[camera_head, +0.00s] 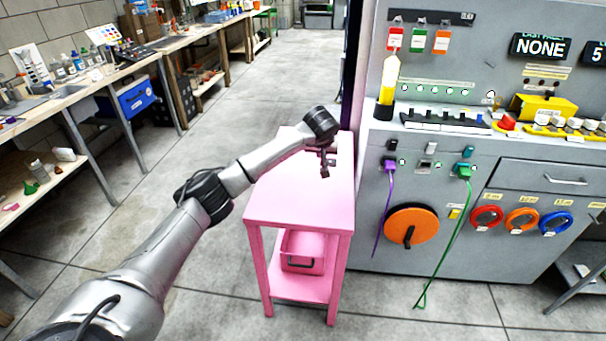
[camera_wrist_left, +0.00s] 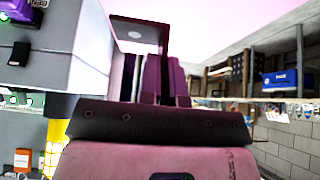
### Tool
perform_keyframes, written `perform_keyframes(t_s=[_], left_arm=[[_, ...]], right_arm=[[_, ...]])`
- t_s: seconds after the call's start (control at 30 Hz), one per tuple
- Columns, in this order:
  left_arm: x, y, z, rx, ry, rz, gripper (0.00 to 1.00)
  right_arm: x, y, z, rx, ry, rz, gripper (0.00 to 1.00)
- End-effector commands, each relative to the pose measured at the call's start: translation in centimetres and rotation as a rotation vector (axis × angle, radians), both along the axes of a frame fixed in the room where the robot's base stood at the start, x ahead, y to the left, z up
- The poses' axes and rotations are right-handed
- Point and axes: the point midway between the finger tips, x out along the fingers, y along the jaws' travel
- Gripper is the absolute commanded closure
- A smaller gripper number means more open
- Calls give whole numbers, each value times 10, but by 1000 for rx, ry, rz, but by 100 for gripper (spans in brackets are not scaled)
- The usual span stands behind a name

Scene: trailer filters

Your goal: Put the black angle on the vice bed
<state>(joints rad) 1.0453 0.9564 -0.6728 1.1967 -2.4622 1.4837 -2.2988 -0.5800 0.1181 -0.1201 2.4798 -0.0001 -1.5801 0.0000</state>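My left gripper (camera_head: 326,168) points down over the far part of the pink table, and it also shows in the left wrist view (camera_wrist_left: 165,75). Its two fingers are close together. A dark, angled plate with a pale round hole, which looks like the black angle (camera_wrist_left: 152,24), sits at the fingertips and appears gripped. In the head view it is too small to make out clearly. I cannot tell whether it touches the table. I cannot make out a vice bed in either view. My right gripper is not in view.
The pink table (camera_head: 290,205) has a clear top, with a pink bin (camera_head: 303,250) on its lower shelf. A grey control cabinet (camera_head: 480,225) stands close on the right, with purple and green cables hanging. Cluttered workbenches (camera_head: 85,75) line the left. The floor between is open.

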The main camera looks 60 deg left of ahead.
Motion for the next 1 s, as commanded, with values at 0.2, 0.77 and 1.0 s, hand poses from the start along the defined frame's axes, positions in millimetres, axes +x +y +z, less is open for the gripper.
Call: perform_keyframes(t_s=[0.2,0.77,1.0], left_arm=[[-23,37,-33,0,2,7,100],[-58,96,-69,0,0,4,100],[-58,95,-88,-1,1,1,100]], right_arm=[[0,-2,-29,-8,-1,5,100],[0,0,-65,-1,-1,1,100],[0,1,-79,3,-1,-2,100]])
